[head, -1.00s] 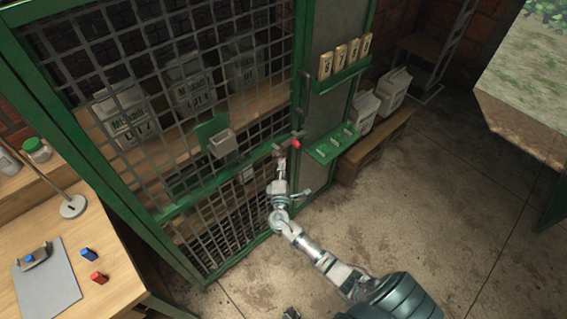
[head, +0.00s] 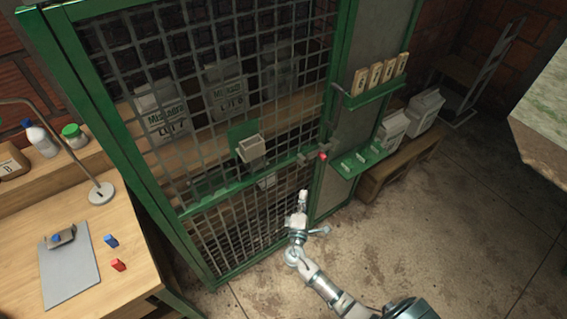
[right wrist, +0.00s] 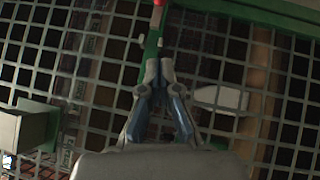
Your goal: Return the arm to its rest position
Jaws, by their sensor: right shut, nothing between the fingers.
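My right arm comes in from the lower right of the head view. Its gripper (head: 302,196) is in front of the green-framed mesh door, below the red knob (head: 323,156) of the door's latch, and apart from it in the picture. In the right wrist view the two fingers (right wrist: 158,68) are together with nothing between them. The red knob (right wrist: 158,3) shows at the top edge there, beyond the fingertips. The mesh (right wrist: 215,75) fills the background. My left gripper is not in view.
The mesh cage (head: 195,160) holds labelled sacks (head: 165,115) on a shelf. A small box (head: 252,149) is on its door. A green ledge (head: 359,160) and a low wooden bench (head: 400,172) stand right. A wooden desk (head: 135,280) stands left. The concrete floor (head: 450,230) is clear.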

